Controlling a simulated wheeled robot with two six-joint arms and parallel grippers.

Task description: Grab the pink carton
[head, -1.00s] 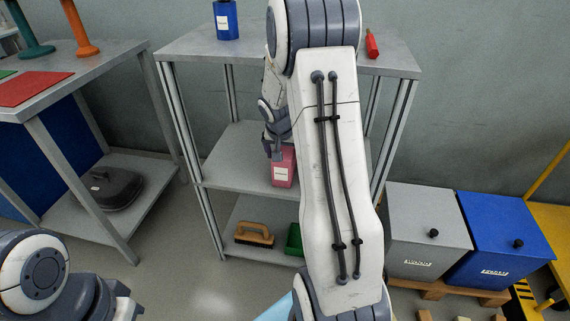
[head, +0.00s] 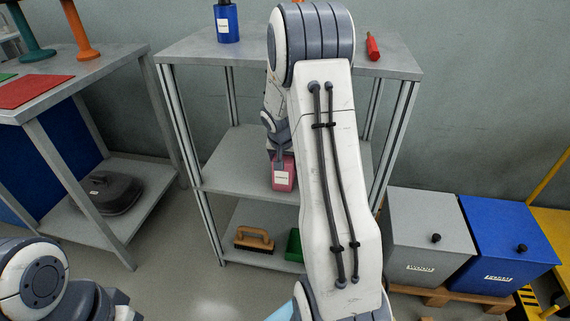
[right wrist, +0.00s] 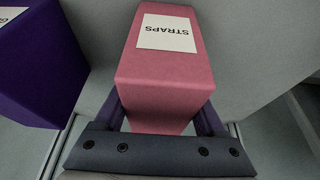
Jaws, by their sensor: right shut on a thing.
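The pink carton (head: 285,171) is at the middle shelf of the grey rack, near its front edge. It has a white label, which reads STRAPS in the right wrist view (right wrist: 165,82). My right gripper (right wrist: 163,122) is shut on the carton, one finger on each side. In the head view the right gripper (head: 279,156) comes to the carton from above, and my right arm hides part of the shelf. I cannot tell whether the carton touches the shelf. Of my left arm only links show at the lower left; its gripper is not seen.
A purple-blue box (right wrist: 38,62) stands beside the carton in the right wrist view. The rack (head: 190,48) has a blue container (head: 227,24) and a red object (head: 373,48) on top. A brush (head: 254,240) and a green object (head: 294,245) lie on the lower shelf.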

